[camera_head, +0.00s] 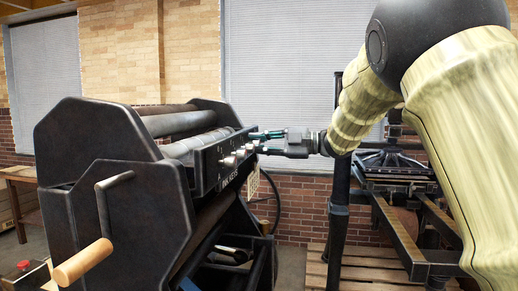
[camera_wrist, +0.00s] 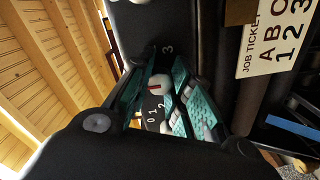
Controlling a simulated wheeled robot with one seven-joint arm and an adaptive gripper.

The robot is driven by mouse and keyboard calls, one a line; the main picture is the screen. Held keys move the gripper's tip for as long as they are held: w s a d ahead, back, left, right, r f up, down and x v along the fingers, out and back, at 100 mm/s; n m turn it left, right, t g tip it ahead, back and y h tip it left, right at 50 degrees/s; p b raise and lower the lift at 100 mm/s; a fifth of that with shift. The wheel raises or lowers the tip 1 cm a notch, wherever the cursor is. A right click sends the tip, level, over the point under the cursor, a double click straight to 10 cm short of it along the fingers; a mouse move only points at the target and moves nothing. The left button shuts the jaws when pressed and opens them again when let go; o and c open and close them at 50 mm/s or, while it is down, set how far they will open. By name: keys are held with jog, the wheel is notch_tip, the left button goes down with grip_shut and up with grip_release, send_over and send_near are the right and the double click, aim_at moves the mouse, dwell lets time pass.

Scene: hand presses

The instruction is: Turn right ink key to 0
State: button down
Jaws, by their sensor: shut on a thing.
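The ink key panel (camera_head: 228,168) is on the near side of the press at left, with a row of small pale knobs. My gripper (camera_head: 256,141) reaches in from the right and is at the right end of this row, shut on the right ink key. In the wrist view, the right ink key (camera_wrist: 156,84) is a pale knob with a red mark, between the teal finger pads of my gripper. Printed numerals 0, 1, 2 and 3 show around it on the dark panel. The fingers hide part of the knob and scale, so its exact reading is unclear.
The hand press (camera_head: 110,150) has dark side plates, rollers and a crank with a wooden handle (camera_head: 83,262). A job ticket card (camera_wrist: 276,35) hangs beside the panel. Another press (camera_head: 392,170) stands at right behind my arm, near a dark upright post (camera_head: 340,225).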

dwell(0.3)
jog(key=c, duration=1.3)
grip_release()
jog(key=d, duration=0.4)
jog(key=s+d, duration=0.1)
jog(key=d, duration=0.3)
jog(key=s+d, duration=0.1)
jog(key=d, duration=0.3)
jog(key=shift+s+r, duration=0.1)
jog(key=shift+r, duration=0.1)
